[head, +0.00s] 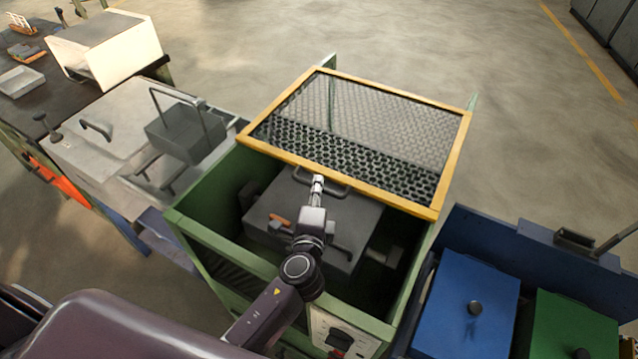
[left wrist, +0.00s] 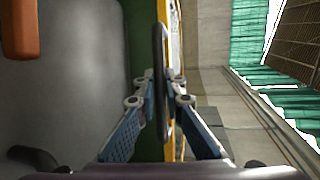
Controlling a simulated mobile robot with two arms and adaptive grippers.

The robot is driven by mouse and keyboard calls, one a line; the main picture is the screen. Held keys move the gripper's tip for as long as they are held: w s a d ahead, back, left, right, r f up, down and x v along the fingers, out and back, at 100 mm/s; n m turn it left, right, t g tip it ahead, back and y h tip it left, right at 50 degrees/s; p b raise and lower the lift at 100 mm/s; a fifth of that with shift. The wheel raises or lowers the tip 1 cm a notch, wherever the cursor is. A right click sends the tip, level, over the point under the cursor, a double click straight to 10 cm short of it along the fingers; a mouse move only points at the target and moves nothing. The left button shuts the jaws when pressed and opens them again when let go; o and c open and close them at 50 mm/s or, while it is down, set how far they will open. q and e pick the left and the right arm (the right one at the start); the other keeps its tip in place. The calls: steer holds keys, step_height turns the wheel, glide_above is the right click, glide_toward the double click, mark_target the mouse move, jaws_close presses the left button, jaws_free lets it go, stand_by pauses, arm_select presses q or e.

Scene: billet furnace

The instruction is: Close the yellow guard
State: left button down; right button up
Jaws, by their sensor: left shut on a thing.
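The yellow guard (head: 446,183) is a yellow frame filled with dark mesh, over the back part of an open-topped green cabinet (head: 211,240). The front part of the cabinet is uncovered. A dark handle (head: 334,189) sits on the guard's near edge. My left gripper (head: 318,183) is at this handle, shut on it. In the left wrist view the fingers (left wrist: 160,88) close around the dark handle bar (left wrist: 161,60), with the yellow edge (left wrist: 176,30) just behind. My right gripper is not in view.
Inside the cabinet is a grey machine block (head: 345,225) with an orange-handled part (head: 280,219). Right are a blue lidded bin (head: 460,300) and a green one (head: 570,325). The floor behind is clear.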

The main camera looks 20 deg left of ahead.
arm_select(q)
steer(key=c, duration=2)
jaws_free()
steer(key=shift+w, duration=0.1)
steer(key=v, duration=1.2)
